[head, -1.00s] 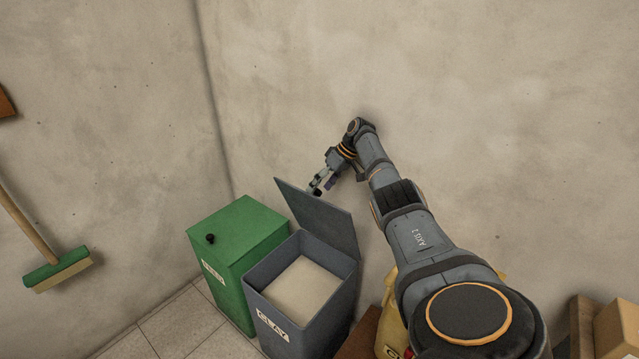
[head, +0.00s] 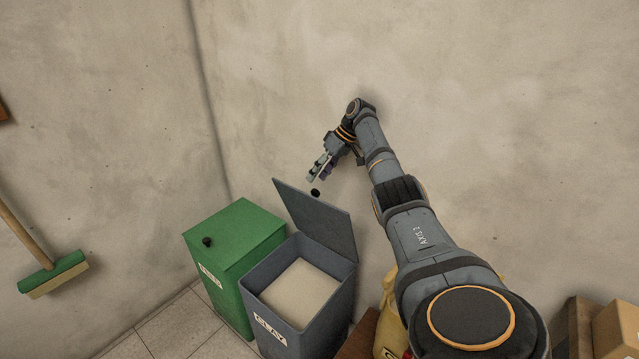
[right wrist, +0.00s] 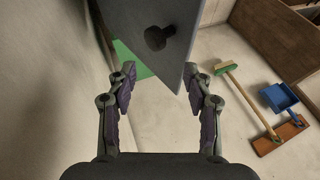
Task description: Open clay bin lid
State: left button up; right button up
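The grey clay bin (head: 318,310) stands on the floor with its grey lid (head: 312,218) raised, tilted up at the back. Pale material fills the bin. The lid's black knob (head: 315,193) shows just past the lid's upper edge; in the right wrist view the knob (right wrist: 156,38) sticks out from the lid's face. My right gripper (head: 315,175) is above the knob, apart from it. Its fingers are spread and empty in the right wrist view, with the lid's corner between and beyond them. My left gripper is not in view.
A green bin (head: 236,238) with a shut lid and black knob stands left of the clay bin. A wall is close behind. A yellow sack (head: 386,325) and a cardboard box (head: 616,328) are at right. A broom (head: 50,272) hangs at left.

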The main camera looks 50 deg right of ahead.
jog(key=r, duration=0.4)
jog(key=shift+w+a+r, duration=0.2)
jog(key=shift+a+r, duration=0.05)
jog(key=shift+a, duration=0.1)
